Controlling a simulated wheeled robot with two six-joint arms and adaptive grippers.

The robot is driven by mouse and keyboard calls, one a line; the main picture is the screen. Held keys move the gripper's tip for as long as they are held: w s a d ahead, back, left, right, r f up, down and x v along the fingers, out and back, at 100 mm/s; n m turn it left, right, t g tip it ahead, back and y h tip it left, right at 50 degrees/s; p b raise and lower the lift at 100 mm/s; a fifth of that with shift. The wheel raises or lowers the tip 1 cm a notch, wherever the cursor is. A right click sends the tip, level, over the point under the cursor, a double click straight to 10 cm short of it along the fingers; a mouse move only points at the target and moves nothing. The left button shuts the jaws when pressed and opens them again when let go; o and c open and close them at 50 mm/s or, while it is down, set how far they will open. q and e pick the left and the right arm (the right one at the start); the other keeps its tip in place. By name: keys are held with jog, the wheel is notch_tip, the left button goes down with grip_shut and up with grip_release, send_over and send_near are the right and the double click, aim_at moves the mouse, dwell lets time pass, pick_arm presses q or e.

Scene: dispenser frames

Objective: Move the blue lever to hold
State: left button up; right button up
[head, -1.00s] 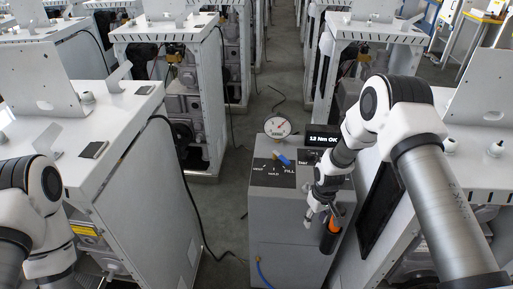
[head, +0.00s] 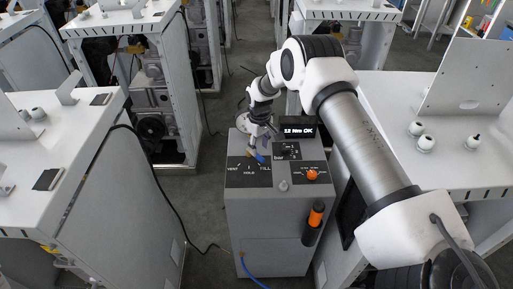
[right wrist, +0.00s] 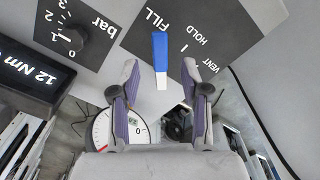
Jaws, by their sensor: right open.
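The blue lever (head: 260,158) stands on the black VENT/HOLD/FILL label plate (head: 241,173) on top of the grey cabinet. In the head view it sits close to the FILL mark. In the right wrist view the lever (right wrist: 160,48) is blue with a white end, beside the word FILL; HOLD and VENT lie to its right. My right gripper (head: 258,142) is open over the lever. In the right wrist view its two fingers (right wrist: 160,85) stand on either side of the lever's white end, with gaps visible. My left gripper is not in view.
A round gauge (right wrist: 118,130) sits by the panel, partly behind my gripper. The display (head: 299,131) reads 12 Nm OK. An orange knob (head: 312,175) and an orange-handled tool (head: 315,216) are to the right. White machine housings (head: 150,190) flank the cabinet.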

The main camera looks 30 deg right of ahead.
aim_at(258, 155)
jog(key=f, duration=0.2)
jog(key=w+f, duration=0.1)
jog(key=f, duration=0.1)
jog(key=shift+w+f+p, duration=0.15)
jog(key=shift+w+p, duration=0.05)
jog(key=shift+p, duration=0.1)
jog(key=shift+s, duration=0.15)
jog(key=shift+s+r, duration=0.15)
jog(key=shift+r, duration=0.1)
jog(key=c, duration=0.3)
jog(key=shift+s+r, duration=0.1)
grip_shut()
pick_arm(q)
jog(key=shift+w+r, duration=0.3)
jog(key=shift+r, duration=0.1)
pick_arm(e)
jog(key=shift+a, duration=0.1)
